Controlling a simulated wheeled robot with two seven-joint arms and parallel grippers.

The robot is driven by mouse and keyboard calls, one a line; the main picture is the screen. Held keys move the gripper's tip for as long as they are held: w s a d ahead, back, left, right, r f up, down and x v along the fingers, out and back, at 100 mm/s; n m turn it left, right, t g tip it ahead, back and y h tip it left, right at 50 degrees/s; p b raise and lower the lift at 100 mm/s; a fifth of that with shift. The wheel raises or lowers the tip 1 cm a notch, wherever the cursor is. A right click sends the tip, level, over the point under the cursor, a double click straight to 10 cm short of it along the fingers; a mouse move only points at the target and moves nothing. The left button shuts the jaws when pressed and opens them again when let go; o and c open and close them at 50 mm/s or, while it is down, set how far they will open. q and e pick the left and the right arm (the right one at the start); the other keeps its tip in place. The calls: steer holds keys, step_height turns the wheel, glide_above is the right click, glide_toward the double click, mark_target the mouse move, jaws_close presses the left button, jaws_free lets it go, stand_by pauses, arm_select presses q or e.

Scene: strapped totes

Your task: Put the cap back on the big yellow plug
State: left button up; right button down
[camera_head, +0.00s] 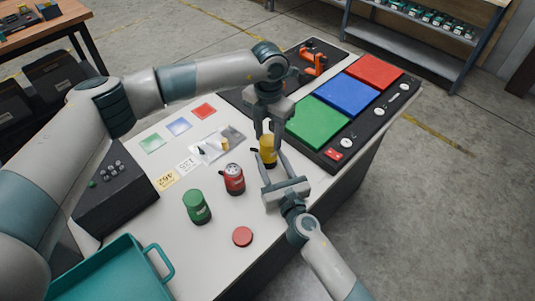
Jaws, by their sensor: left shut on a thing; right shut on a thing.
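The big yellow plug (268,156) stands upright near the middle of the white table, with a dark lower part. My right gripper (268,160) comes from the front and is shut on its body. My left gripper (267,130) points down from above and is shut on the yellow cap (267,141) at the plug's top. The cap is partly hidden by the fingers. Cap and plug look in line, but I cannot tell whether the cap is seated or slightly above.
A red plug (234,180) with a bare top and a green plug (197,208) stand in front left. A red cap (242,237) lies near the front. A clear sheet with a small yellow piece (224,145) lies left. Coloured panels (346,95) lie right; a teal tote (110,275) is front left.

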arm_select(q)
steer(key=m, duration=0.4)
steer(key=shift+m, duration=0.4)
steer(key=m, duration=0.5)
steer(key=shift+m, duration=0.4)
steer(key=o, duration=1.3)
steer(key=shift+c, duration=0.2)
step_height(320, 180, up, 12)
arm_select(e)
steer(key=c, duration=0.9)
jaws_free()
